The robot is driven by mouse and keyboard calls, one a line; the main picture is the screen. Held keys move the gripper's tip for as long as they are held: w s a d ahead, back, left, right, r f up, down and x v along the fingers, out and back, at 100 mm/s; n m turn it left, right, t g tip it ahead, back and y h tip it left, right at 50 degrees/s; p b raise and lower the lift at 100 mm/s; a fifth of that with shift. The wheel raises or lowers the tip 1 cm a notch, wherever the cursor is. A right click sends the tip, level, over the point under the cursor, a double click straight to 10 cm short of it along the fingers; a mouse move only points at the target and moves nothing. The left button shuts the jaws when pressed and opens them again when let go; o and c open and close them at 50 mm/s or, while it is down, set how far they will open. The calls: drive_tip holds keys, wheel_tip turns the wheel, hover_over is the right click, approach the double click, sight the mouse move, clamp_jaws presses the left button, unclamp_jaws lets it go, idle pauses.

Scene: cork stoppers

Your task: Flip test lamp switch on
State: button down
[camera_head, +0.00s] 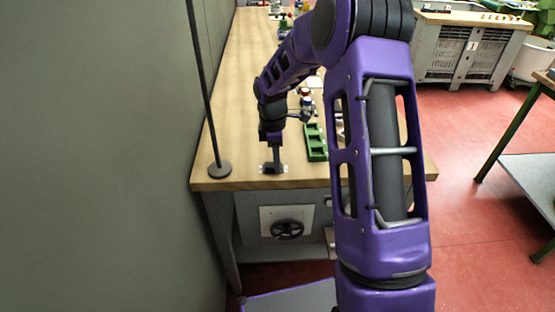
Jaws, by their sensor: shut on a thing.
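My gripper (272,158) points straight down at the near left part of the wooden workbench (245,120). It is small and dark in this view. Its tips are shut on the small dark switch (271,169), which sits on a light plate close to the bench's front edge. The switch's lever is hidden by the fingers, so its position cannot be told. No lamp can be made out for certain.
A green tray (316,143) lies right of the gripper, with small bottles (305,97) behind it. A handwheel (287,229) is below the bench front. A grey wall (95,150) runs along the left. My purple arm covers the bench's right part. Red floor is open on the right.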

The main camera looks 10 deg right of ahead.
sight(273, 165)
drive_tip(key=shift+w+a+g+h, duration=0.15)
drive_tip(key=shift+a+h, duration=0.1)
drive_tip(key=shift+h, duration=0.7)
drive_tip(key=shift+s+a+g+h, duration=0.15)
drive_tip(key=shift+a+h, duration=0.1)
drive_tip(key=shift+h, duration=0.7)
drive_tip(key=shift+w+r, duration=0.1)
drive_tip(key=c, duration=0.6)
unclamp_jaws()
drive_tip(key=shift+o, duration=0.2)
drive_tip(key=shift+r, duration=0.1)
wheel_tip(273, 165, up, 10)
drive_tip(key=shift+p, duration=0.4)
